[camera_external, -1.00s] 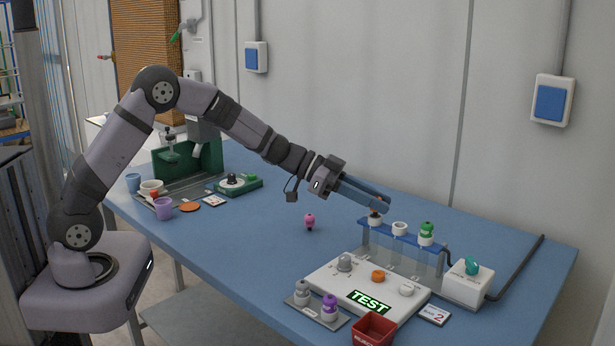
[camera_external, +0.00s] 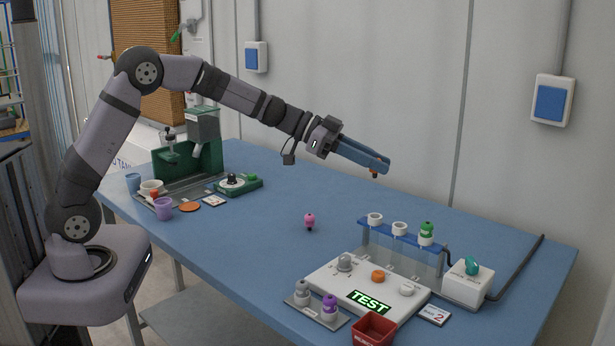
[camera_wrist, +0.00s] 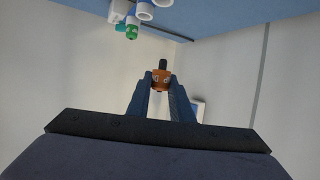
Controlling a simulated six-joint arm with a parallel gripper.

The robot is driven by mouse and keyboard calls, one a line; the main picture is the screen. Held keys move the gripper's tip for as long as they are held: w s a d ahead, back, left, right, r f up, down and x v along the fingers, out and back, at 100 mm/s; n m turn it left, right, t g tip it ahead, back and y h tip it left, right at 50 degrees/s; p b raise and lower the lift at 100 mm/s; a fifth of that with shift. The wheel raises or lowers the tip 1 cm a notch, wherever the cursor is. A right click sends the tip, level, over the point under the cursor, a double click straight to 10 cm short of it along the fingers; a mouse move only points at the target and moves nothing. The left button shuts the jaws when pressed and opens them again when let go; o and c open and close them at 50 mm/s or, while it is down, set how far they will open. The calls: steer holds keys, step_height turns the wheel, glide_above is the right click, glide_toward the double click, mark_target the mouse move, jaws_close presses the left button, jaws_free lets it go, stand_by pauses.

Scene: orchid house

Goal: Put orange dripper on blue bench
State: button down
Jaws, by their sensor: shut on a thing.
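In the wrist view the orange dripper (camera_wrist: 161,80) sits between my two fingertips, with a dark tip pointing away. My gripper holds it in the air, above and behind the tube rack (camera_external: 400,238). The blue bench (camera_external: 265,235) lies below, with open surface left of the rack.
The rack has two white-ringed openings and a green dripper (camera_external: 427,230). A white TEST panel (camera_external: 330,285), a white box (camera_external: 468,287) and a red bin (camera_external: 373,331) are at the front right. A green machine (camera_external: 205,150) is at the far left.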

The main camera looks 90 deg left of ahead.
steer(key=s+a+r+n+y+p, duration=0.1)
steer(key=s+a+n+y+p, duration=0.1)
steer(key=s+a, duration=0.35)
steer(key=s+a+r+n+y+p, duration=0.1)
steer(key=s+a+r, duration=0.1)
steer(key=a, duration=0.7)
steer(key=s+a+f+n+y+p, duration=0.3)
steer(key=s+a+f+y, duration=0.15)
steer(key=s+a, duration=0.6)
steer(key=s+d+f+p, duration=0.2)
steer(key=s+d+f, duration=0.5)
steer(key=s, duration=0.5)
steer(key=d+m+h, duration=0.6)
steer(key=d+h, duration=0.2)
steer(key=d, duration=0.9)
steer(key=shift+s+d+f, duration=0.15)
steer(key=shift+s+f, duration=0.2)
